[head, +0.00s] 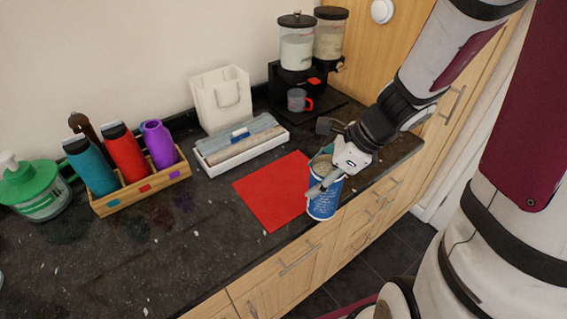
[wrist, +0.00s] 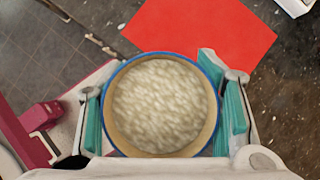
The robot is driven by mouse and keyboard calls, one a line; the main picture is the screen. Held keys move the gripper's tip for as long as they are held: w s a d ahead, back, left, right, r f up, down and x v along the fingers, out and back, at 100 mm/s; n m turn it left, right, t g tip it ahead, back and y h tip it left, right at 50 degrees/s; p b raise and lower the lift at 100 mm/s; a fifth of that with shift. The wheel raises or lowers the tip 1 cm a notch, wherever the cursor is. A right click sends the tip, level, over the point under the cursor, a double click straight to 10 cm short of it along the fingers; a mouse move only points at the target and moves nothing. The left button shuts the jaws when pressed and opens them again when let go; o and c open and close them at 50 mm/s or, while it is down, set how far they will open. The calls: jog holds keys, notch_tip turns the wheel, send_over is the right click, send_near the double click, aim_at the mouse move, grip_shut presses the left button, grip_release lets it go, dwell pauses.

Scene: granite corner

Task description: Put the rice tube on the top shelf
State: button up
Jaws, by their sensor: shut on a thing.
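The rice tube (head: 323,201) is a blue and white open-topped cylinder at the counter's front edge, just right of the red mat. In the wrist view its blue rim surrounds pale rice grains (wrist: 160,105), and it looks upright. My gripper (head: 327,178) is shut on the tube from above, with a teal-padded finger on each side of it in the wrist view (wrist: 162,112). I cannot tell whether the tube's base touches the counter or hangs just above it. No top shelf can be made out in these views.
The red mat (head: 272,190) lies flat on the dark counter (head: 185,255). Behind it are a white tray (head: 240,148) with folded cloths, a white bag-like holder (head: 220,98) and a dispenser stand (head: 322,105) with a mug (head: 297,100). A wooden bottle box (head: 140,188) stands left.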

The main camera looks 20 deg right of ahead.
jog(key=w+a+f+p, duration=0.1)
jog(key=w+a+f, duration=0.2)
jog(key=w, duration=0.7)
jog(key=shift+x, duration=0.75)
jog(key=shift+w+d+f, duration=0.1)
jog(key=shift+f, duration=0.1)
jog(key=o, duration=1.6)
jog(key=shift+c, duration=0.2)
